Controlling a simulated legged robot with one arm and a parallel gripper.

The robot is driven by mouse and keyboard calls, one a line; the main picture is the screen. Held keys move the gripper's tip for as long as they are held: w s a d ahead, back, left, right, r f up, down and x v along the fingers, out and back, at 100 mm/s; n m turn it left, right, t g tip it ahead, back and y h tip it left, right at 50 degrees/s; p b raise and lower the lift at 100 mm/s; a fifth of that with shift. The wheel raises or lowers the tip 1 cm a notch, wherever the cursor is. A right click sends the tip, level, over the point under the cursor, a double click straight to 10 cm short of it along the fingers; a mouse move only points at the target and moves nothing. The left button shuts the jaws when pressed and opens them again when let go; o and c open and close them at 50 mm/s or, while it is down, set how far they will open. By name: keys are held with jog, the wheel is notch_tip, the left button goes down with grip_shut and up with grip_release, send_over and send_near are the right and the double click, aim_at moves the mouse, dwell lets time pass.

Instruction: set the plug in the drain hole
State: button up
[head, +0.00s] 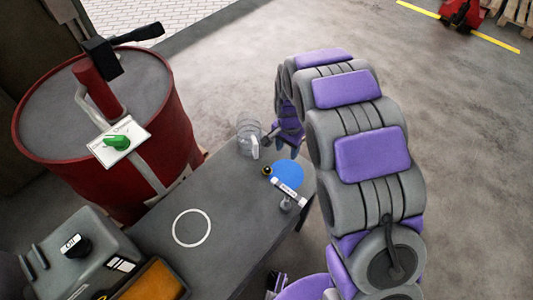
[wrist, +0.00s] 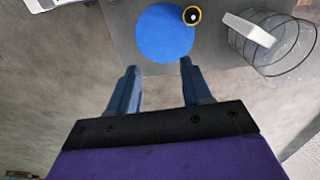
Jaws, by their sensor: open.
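A small dark round piece with a yellow rim, which looks like the plug (head: 267,170), sits at the left edge of a blue disc (head: 290,172) on the grey bench. In the wrist view the plug (wrist: 192,15) is at the top, at the edge of the blue disc (wrist: 163,36). My gripper (head: 284,140) is near the bench's far end, beyond the disc. In the wrist view my gripper (wrist: 156,82) is open, with nothing between its two fingers, and the plug lies beyond the right finger. I cannot make out a drain hole in either view.
A clear jug (head: 247,138) stands on the bench (head: 160,218) near the plug; it also shows in the wrist view (wrist: 275,42). A small label stand (head: 289,192) is by the disc. A white ring (head: 191,228) marks clear bench. A red drum (head: 130,175) stands left.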

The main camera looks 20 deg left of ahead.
send_near(268, 169)
jog(key=shift+a+m, duration=0.3)
jog(key=shift+a, duration=0.25)
jog(key=shift+d+f+b, duration=0.3)
jog(key=shift+f+b, duration=0.1)
jog(key=shift+b, duration=0.05)
jog(key=shift+d+f+b, duration=0.5)
jog(key=shift+d+f, duration=0.2)
jog(key=shift+f, duration=0.35)
jog(key=f, duration=0.2)
jog(key=a+f, duration=0.1)
jog(key=f, duration=0.1)
jog(key=shift+a+b, duration=0.2)
jog(key=shift+b, duration=0.2)
jog(key=shift+f, duration=0.55)
jog(key=shift+d, duration=0.5)
jog(key=shift+a+f, duration=0.15)
jog(key=shift+a, duration=0.3)
jog(key=c, duration=0.5)
jog(key=shift+d, duration=0.1)
jog(key=c, duration=0.3)
jog(key=shift+d, duration=0.25)
grip_shut()
